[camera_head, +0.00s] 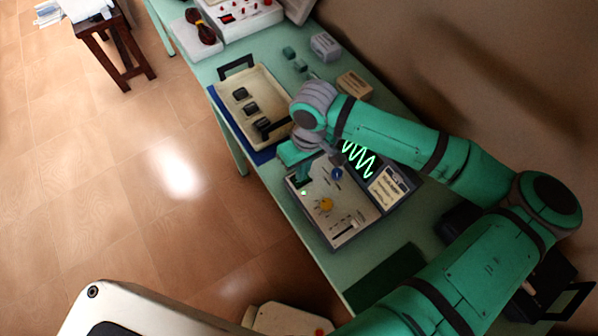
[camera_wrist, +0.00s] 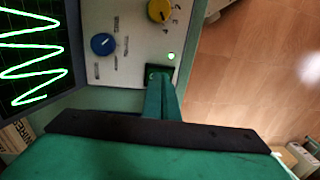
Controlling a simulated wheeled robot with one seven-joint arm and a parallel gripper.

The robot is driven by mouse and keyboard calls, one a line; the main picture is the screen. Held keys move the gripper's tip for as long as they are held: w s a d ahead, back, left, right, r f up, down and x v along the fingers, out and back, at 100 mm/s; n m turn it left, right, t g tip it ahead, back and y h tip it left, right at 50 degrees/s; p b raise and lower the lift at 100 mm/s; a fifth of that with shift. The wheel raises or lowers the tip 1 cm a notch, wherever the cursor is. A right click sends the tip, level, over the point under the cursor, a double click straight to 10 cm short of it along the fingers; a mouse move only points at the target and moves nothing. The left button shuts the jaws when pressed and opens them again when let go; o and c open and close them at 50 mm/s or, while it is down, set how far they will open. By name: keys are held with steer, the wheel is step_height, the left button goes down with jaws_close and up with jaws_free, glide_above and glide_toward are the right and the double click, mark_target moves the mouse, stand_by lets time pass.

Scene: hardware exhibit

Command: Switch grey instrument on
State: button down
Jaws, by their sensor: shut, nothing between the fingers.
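The grey instrument (camera_head: 345,228) stands on the green table, with a screen (camera_head: 358,160) showing a bright green wave. Its panel also shows in the wrist view (camera_wrist: 127,74), with a blue knob (camera_wrist: 103,44), a yellow knob (camera_wrist: 159,10) and a lit green lamp (camera_wrist: 171,56). A dark switch (camera_wrist: 151,70) sits near the panel's edge, beside the lamp. My gripper (camera_wrist: 159,78) is shut and empty, its fingertips at the switch and partly covering it. I cannot tell whether they touch. In the head view my gripper (camera_head: 302,181) is over the panel's upper left corner.
A beige case (camera_head: 268,80) with black parts lies on a blue base just behind the instrument. Small boxes (camera_head: 354,86) and a white device with red controls (camera_head: 238,14) stand farther along the table. A wall runs along the right; open floor lies left.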

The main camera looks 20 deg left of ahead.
mark_target(297, 182)
step_height(297, 182, up, 14)
steer(key=s+a, duration=0.1)
steer(key=shift+s, duration=0.15)
stand_by(0.6)
steer(key=shift+s, duration=0.1)
stand_by(0.4)
